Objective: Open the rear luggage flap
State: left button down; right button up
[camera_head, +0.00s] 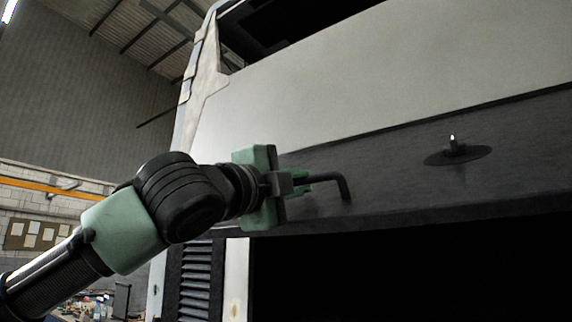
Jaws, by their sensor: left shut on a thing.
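The rear luggage flap (400,175) shows as a dark grey panel across the coach, below the pale body panel. A dark opening (420,270) lies beneath its lower edge. A black bent handle (342,184) sticks out near the flap's left end. My left gripper (308,180) comes in from the left and is shut on the handle, with the bent end showing past the fingertips. A round dark plate with a small metal pin (456,152) sits on the flap to the right. My right gripper is not in view.
The pale coach body (400,75) fills the upper right. A louvred dark panel (196,280) and a pale post stand below my left wrist. A cluttered bench (95,305) is at the lower left, before a wall with a notice board (38,236).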

aim_at(311, 199)
pick_arm(q)
jog(key=f, duration=0.1)
jog(key=w+d+f, duration=0.1)
jog(key=shift+w+f, duration=0.2)
jog(key=shift+f, duration=0.2)
jog(key=shift+r, duration=0.1)
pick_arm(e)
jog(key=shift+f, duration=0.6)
pick_arm(q)
jog(key=shift+s, duration=0.1)
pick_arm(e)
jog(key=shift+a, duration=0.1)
pick_arm(q)
jog(key=c, duration=1.5)
grip_release()
jog(key=shift+o, duration=0.2)
